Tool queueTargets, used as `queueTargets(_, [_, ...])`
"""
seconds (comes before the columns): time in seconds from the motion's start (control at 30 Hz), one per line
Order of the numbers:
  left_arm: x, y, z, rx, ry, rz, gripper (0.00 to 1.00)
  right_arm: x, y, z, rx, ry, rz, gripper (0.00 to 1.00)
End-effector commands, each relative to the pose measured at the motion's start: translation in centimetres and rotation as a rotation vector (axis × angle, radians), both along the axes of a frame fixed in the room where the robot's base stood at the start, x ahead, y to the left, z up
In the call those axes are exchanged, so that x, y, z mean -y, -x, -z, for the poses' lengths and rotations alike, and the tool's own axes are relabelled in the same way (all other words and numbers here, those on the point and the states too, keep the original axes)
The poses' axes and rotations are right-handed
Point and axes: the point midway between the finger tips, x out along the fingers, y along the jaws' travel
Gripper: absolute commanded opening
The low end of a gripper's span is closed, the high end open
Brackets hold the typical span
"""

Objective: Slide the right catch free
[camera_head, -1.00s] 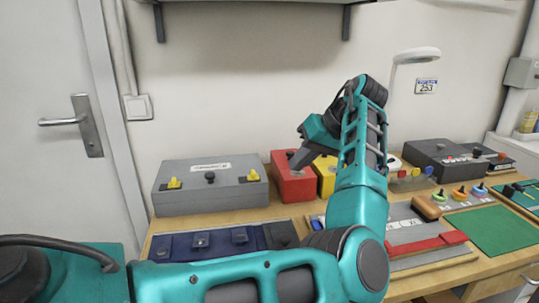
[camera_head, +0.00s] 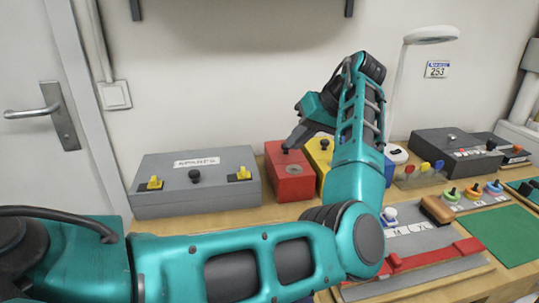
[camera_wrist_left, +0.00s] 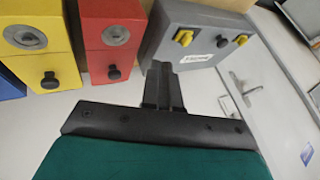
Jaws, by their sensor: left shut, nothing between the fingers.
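A grey box (camera_head: 160,205) labelled SPARES stands on the bench by the wall, with a black knob (camera_head: 195,176) between two yellow catches on its front. The right catch (camera_head: 240,174) is on the side towards the red box; the left catch (camera_head: 155,183) is at the other end. In the left wrist view, the right catch (camera_wrist_left: 184,38) is the one nearer the red box. My left gripper (camera_head: 289,146) is shut and empty, at the red box's top in the head view, apart from the catch. My right gripper is not in view.
A red box (camera_head: 290,184) and a yellow box (camera_head: 320,152) stand right of the grey box. Farther right are a dark box (camera_head: 455,160), a lamp (camera_head: 431,34), coloured knobs (camera_head: 473,188) and a green mat (camera_head: 505,232). A door (camera_head: 30,150) is at the left.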

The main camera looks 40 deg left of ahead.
Motion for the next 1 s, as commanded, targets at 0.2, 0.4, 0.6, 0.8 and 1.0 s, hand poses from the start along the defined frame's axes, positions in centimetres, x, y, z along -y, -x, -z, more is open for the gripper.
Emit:
queueTargets(0.2, [-2.0, 0.5, 2.9, -0.002, 0.001, -0.003, 0.0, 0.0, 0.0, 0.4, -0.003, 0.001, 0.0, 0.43])
queueTargets(0.4, [-4.7, 1.2, 6.4, -0.003, 0.0, -0.004, 0.0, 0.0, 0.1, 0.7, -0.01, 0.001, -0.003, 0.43])
queueTargets(0.6, [-6.7, 2.6, 7.7, 0.002, 0.0, -0.004, 0.0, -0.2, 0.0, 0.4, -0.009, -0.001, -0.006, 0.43])
queueTargets(0.8, [-7.8, 4.1, 7.7, 0.0, 0.001, -0.001, 0.0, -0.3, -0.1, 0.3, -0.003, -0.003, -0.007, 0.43])
queueTargets(1.0, [-8.1, 4.5, 7.7, 0.0, 0.001, 0.0, 0.0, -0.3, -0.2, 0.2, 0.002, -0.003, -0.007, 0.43])
